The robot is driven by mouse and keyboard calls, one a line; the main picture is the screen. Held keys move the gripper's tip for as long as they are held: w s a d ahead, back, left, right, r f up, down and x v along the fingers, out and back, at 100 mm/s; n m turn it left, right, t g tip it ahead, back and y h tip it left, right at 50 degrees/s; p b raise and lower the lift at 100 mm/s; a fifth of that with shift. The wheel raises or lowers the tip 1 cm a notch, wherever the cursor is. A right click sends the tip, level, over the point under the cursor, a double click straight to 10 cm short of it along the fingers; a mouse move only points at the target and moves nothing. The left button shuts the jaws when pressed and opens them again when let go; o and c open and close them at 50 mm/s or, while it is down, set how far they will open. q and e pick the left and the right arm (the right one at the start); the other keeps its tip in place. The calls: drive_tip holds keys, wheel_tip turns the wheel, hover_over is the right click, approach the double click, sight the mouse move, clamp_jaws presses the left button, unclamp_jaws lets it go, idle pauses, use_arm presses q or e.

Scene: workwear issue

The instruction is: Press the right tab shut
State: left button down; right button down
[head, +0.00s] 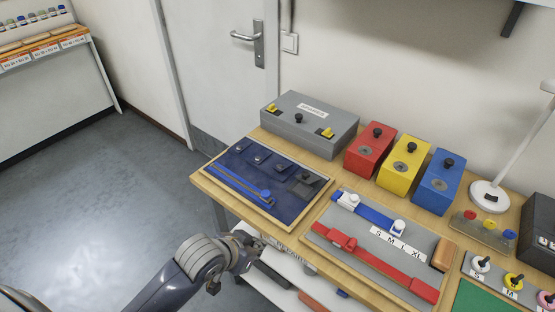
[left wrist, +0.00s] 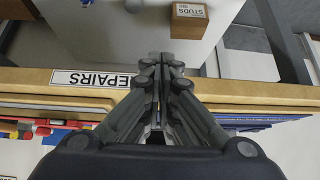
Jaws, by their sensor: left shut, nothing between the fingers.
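The navy workwear panel (head: 262,182) lies on a board at the table's left end. It has several small dark flaps with studs along its back side; the flap at its right (head: 306,178) looks greyer, and I cannot tell whether it is fastened. A blue strap (head: 236,182) crosses its front. The grey box (head: 313,114) behind it carries a left yellow tab (head: 271,108) and a right yellow tab (head: 327,132). My left gripper (head: 257,244) is in front of the table edge, below the panel and apart from it. It is shut and empty, as the left wrist view (left wrist: 160,60) shows.
Red (head: 370,152), yellow (head: 404,166) and blue (head: 438,183) boxes stand right of the grey box. A grey board (head: 345,228) with blue and red straps lies right of the panel. The table edge bears a REPAIRS label (left wrist: 94,79). A STUDS box (left wrist: 189,20) shows below. Floor at left is clear.

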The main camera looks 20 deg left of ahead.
use_arm(q)
drive_tip(key=w+r, duration=0.2)
drive_tip(key=w, duration=0.1)
drive_tip(key=w+r+t, duration=0.1)
drive_tip(key=w+r, duration=0.1)
drive_tip(key=w, duration=0.1)
drive_tip(key=w+a+r+t+h, duration=0.1)
drive_tip(key=w+r, duration=0.2)
drive_tip(key=w, duration=0.1)
drive_tip(key=shift+w+r+m, duration=0.1)
drive_tip(key=shift+m, duration=0.3)
drive_tip(key=w+a+r+t+h, duration=0.15)
drive_tip(key=w+a+r, duration=0.25)
drive_tip(key=w+r, duration=0.45)
drive_tip(key=p, duration=0.2)
hover_over(278, 168)
drive_tip(key=shift+t, duration=0.35)
drive_tip(key=f, duration=0.4)
drive_tip(key=shift+w+d, duration=0.25)
drive_tip(key=shift+w, duration=0.15)
drive_tip(key=f, duration=0.2)
drive_tip(key=shift+s+a+f+y+p, duration=0.15)
drive_tip(key=shift+s+f+y+p, duration=0.1)
drive_tip(key=shift+f+p, duration=0.1)
drive_tip(key=shift+s+a+f, duration=0.15)
drive_tip(key=shift+s+f, duration=0.1)
drive_tip(key=shift+f, duration=0.45)
drive_tip(key=shift+f, duration=0.15)
